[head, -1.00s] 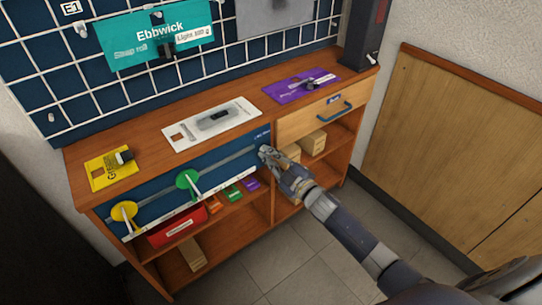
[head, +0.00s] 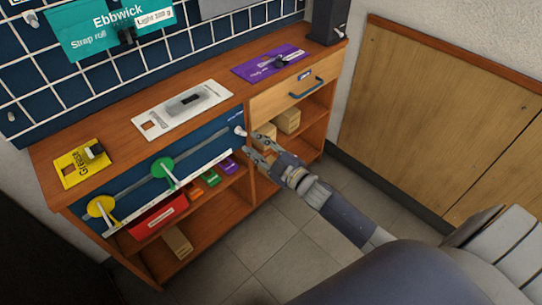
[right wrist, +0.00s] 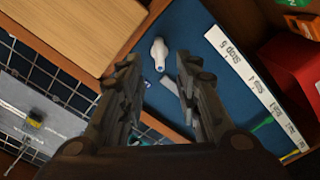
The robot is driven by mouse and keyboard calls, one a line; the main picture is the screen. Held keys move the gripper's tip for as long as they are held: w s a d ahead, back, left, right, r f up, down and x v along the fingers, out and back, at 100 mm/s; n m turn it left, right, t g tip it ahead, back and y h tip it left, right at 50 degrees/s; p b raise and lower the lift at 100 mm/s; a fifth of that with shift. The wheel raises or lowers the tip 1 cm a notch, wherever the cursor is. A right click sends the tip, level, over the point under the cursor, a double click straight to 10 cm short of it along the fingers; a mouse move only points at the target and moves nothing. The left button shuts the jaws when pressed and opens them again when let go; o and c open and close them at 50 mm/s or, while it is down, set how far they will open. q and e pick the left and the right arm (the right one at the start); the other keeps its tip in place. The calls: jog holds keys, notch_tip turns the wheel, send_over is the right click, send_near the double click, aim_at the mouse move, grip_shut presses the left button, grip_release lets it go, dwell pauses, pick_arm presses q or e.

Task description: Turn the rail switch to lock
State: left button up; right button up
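A blue panel (head: 205,150) on the cabinet front carries a grey rail. A white knob (head: 240,131) sits at the rail's right end. My right gripper (head: 262,151) is open and empty just right of and below the white knob. In the right wrist view the white knob (right wrist: 159,52) shows beyond the gap between the two spread fingers, not gripped. I cannot see contact. My left gripper is not in view.
A label strip (right wrist: 255,85) with stop markings runs along the panel's edge. A drawer (head: 295,92) with a blue handle adjoins the panel. Shelves below hold a red box (head: 157,216) and tan boxes (head: 287,120). The tiled floor in front is clear.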

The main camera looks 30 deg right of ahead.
jog(key=v, duration=0.6)
jog(key=shift+s, duration=0.4)
